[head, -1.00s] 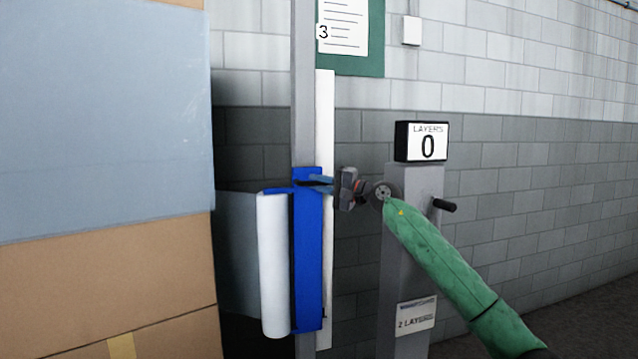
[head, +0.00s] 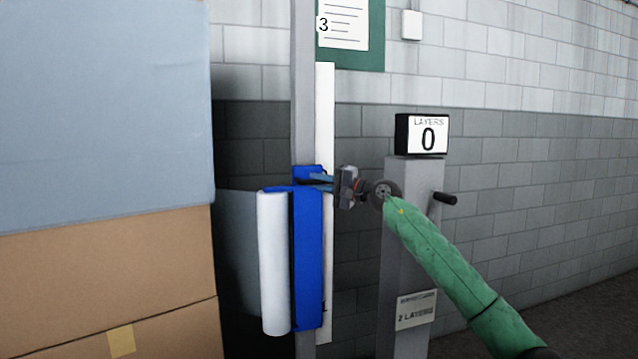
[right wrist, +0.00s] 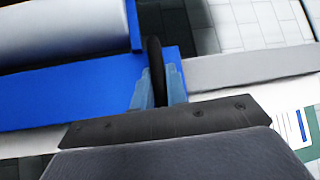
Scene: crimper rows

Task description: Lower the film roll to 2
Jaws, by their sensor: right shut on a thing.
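The white film roll (head: 273,262) stands upright on a blue carriage (head: 307,250) on the grey mast (head: 303,90). A white scale strip (head: 324,110) runs along the mast, with a 3 near its top and a 1 low down beside the carriage. I see no 2 mark. My right gripper (head: 318,182) reaches in from the right at the carriage's upper part. In the right wrist view its light-blue fingers (right wrist: 156,90) are shut on a black handle (right wrist: 156,68) on the blue carriage. The roll also shows there (right wrist: 60,30). My left gripper is out of view.
A stack wrapped in pale film over cardboard boxes (head: 110,265) fills the left side, with a film sheet stretching from it to the roll. A grey post (head: 410,240) with a "LAYERS 0" display (head: 422,135) and black crank handle (head: 445,198) stands right, behind my arm.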

